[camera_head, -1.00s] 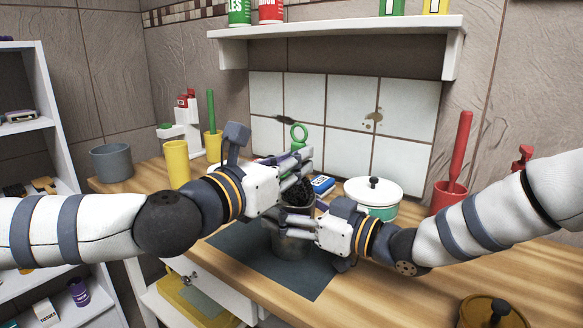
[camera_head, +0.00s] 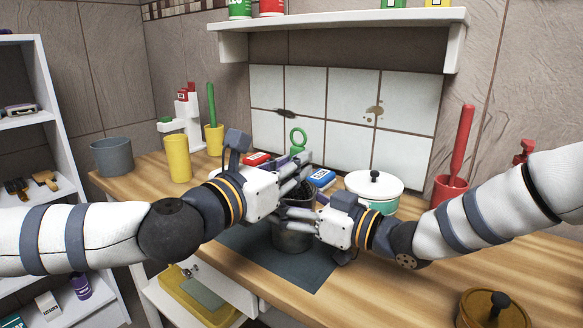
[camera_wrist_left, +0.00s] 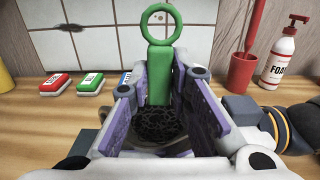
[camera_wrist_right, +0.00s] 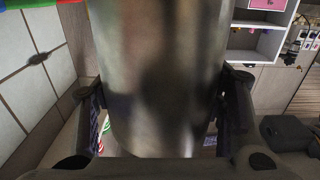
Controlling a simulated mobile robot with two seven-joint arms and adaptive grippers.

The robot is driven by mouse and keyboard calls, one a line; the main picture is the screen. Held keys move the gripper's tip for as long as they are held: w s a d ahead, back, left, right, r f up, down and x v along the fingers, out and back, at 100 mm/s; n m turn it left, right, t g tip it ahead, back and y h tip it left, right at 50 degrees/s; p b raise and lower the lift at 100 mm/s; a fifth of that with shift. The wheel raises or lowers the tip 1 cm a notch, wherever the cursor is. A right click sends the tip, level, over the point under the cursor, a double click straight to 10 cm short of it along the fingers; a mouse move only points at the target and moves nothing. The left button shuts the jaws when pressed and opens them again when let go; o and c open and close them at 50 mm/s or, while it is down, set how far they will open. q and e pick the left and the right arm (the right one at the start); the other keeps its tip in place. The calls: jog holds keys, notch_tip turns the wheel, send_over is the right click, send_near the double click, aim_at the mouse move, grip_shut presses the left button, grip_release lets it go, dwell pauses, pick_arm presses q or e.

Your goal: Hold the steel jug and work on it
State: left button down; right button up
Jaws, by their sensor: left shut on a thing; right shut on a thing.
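The steel jug (camera_head: 293,238) stands upright over a dark mat (camera_head: 312,271) in the head view. My right gripper (camera_head: 308,228) is shut on its side, and the jug's metal wall (camera_wrist_right: 160,80) fills the middle of the right wrist view. My left gripper (camera_head: 298,178) is above the jug's mouth, shut on a scrubber with a green handle and ring top (camera_head: 298,137). The left wrist view shows this green handle (camera_wrist_left: 160,75) upright between the fingers, with a black, rough head (camera_wrist_left: 158,123) below. How deep the head sits in the jug is hidden by my fingers.
Behind the jug lie a red sponge (camera_head: 257,159) and a blue one (camera_head: 321,178). A white-lidded pot (camera_head: 374,188) and a red holder (camera_head: 449,188) stand to the right. Yellow cups and a grey bucket (camera_head: 112,157) stand left. A brown-lidded pot (camera_head: 493,308) is front right.

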pick_arm(q)
jog(key=shift+s+d+r, duration=0.15)
jog(key=shift+d+r, duration=0.05)
jog(key=shift+r, duration=0.75)
pick_arm(e)
jog(key=shift+a, duration=0.1)
dwell(0.7)
